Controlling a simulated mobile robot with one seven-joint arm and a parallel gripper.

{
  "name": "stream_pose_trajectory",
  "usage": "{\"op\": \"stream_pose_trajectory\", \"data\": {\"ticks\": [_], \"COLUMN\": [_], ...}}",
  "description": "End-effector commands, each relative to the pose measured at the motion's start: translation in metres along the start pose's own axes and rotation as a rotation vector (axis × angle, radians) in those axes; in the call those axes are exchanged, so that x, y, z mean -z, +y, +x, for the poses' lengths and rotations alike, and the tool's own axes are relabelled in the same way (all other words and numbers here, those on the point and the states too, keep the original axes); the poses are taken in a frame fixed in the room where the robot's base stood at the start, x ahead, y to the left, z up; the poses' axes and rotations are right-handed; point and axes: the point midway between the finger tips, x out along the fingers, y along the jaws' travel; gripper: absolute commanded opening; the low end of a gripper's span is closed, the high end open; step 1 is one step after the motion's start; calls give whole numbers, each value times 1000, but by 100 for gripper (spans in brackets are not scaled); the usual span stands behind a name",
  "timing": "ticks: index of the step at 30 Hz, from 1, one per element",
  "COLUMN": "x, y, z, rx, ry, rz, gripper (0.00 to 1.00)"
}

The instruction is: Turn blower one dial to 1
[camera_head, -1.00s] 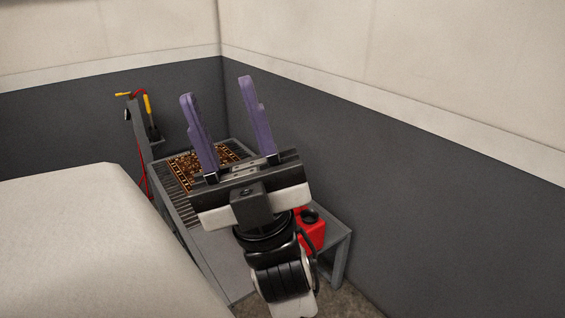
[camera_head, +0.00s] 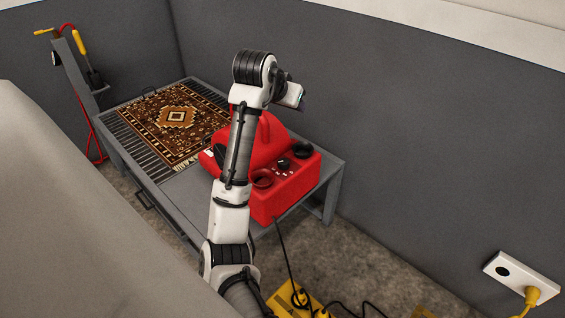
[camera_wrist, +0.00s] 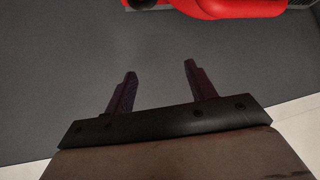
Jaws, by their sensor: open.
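A red blower (camera_head: 290,185) sits on the near right end of the grey metal table. A black dial (camera_head: 284,164) with small white marks around it is on its face, but the dial's setting is too small to read. A black cap or knob (camera_head: 303,150) is beside it. My gripper (camera_wrist: 157,78) is open and empty in the wrist view, with its two dark purple fingers apart. Part of the red blower (camera_wrist: 235,8) shows at the top of that view, beyond the fingertips. In the head view my arm's wrist is above the blower and the fingers are hidden.
A patterned rug (camera_head: 172,120) lies on the table's slatted part (camera_head: 128,142). A yellow power box (camera_head: 296,300) with black cables is on the floor below. A white wall socket (camera_head: 520,277) holds a yellow plug. Grey walls stand close behind and to the right.

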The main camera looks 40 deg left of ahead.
Motion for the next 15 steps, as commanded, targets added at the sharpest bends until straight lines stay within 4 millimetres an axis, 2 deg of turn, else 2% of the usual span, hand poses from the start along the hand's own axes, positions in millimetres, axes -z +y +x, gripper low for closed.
{"op": "stream_pose_trajectory", "data": {"ticks": [1, 3, 6, 11, 15], "x": [-27, -53, -76, -91, -100], "y": [-6, -10, -14, -14, -11], "z": [11, 17, 19, 29, 52], "rx": [-10, -28, -45, -56, -59], "ry": [-110, -232, -339, -390, -389], "rz": [4, 11, 15, 15, 16], "gripper": [55, 55, 55, 55, 55]}}
